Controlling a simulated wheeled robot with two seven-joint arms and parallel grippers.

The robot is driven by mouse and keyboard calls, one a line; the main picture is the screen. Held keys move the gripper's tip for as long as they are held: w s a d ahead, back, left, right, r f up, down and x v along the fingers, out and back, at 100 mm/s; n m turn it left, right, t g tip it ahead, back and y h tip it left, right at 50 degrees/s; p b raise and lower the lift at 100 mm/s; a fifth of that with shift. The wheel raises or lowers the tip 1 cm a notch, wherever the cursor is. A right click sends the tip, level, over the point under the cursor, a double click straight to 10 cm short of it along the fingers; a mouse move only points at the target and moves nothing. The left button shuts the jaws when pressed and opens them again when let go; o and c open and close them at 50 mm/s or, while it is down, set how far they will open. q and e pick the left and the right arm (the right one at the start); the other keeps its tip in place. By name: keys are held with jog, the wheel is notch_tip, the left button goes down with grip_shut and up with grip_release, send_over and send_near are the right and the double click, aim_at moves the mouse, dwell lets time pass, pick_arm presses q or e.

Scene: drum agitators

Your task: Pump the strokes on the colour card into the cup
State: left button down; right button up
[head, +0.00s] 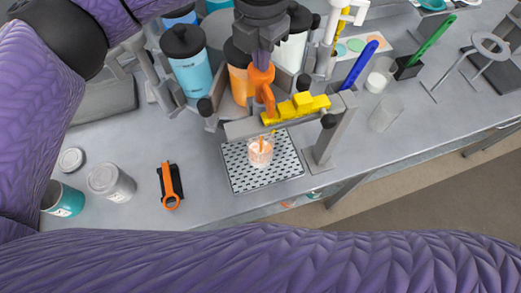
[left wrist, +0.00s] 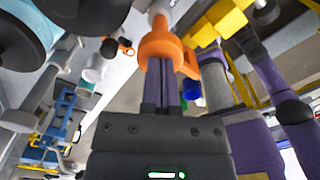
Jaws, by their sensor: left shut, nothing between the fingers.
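My left gripper (head: 263,57) is shut with nothing between its fingers. Its purple fingertips are at the orange pump part (head: 261,80), apparently touching it; this also shows in the left wrist view (left wrist: 160,46). Next to it is a yellow pump part (head: 300,106). The clear cup (head: 260,152) stands upright on the perforated tray (head: 238,178) below, with some orange in it. Behind are a blue canister (head: 192,75), an orange canister (head: 237,82) partly hidden by my gripper, and a white canister (head: 292,50). The colour card (head: 345,61) shows coloured dots. My right gripper is out of view.
An orange-and-black tool (head: 170,186) and tins (head: 110,183) lie at the left front. A blue marker-like item (head: 359,65), a clear cup (head: 385,114), a green-handled item (head: 432,40) and a ring stand (head: 489,46) are to the right. The front left bench is partly clear.

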pick_arm(q)
jog(key=shift+f, duration=0.4)
jog(key=shift+r, duration=0.1)
jog(key=shift+r+p, duration=1.85)
jog(key=shift+r, duration=1.5)
jog(key=shift+f, duration=0.15)
